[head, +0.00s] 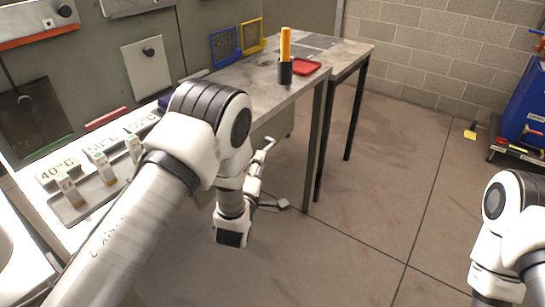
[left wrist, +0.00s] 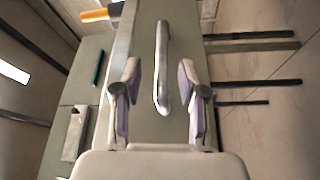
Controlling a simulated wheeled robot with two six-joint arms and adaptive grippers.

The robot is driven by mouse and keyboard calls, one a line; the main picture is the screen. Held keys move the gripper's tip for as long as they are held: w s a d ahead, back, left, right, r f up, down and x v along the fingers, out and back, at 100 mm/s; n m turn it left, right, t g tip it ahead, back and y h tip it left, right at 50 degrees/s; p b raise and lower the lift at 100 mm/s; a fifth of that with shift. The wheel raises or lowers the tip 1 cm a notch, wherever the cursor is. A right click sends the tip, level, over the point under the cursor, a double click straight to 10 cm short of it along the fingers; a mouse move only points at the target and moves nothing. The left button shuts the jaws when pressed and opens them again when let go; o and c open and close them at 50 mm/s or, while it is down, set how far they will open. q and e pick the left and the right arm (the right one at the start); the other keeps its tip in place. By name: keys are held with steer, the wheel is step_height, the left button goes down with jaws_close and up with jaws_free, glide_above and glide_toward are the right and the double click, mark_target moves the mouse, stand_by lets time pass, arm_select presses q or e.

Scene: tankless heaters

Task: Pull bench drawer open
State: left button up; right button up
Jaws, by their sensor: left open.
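The bench drawer's grey-green front (left wrist: 146,50) fills the middle of the left wrist view. Its metal bar handle (left wrist: 162,68) runs lengthwise up the picture. My left gripper (left wrist: 160,82) is open, with one finger on each side of the handle; no contact with it shows. In the head view my left gripper (head: 274,175) is beside the front side of the bench (head: 240,87), below its top. My left arm hides much of the drawer there. I cannot tell whether the drawer stands out from the bench. My right gripper is outside the views.
Blue (head: 223,47) and yellow (head: 252,35) frames stand at the back. A blue cabinet (head: 525,105) is at far right.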

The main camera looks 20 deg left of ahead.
arm_select(q)
steer(key=w, duration=0.4)
steer(key=shift+w+a, duration=0.15)
steer(key=shift+w, duration=0.2)
jaws_close()
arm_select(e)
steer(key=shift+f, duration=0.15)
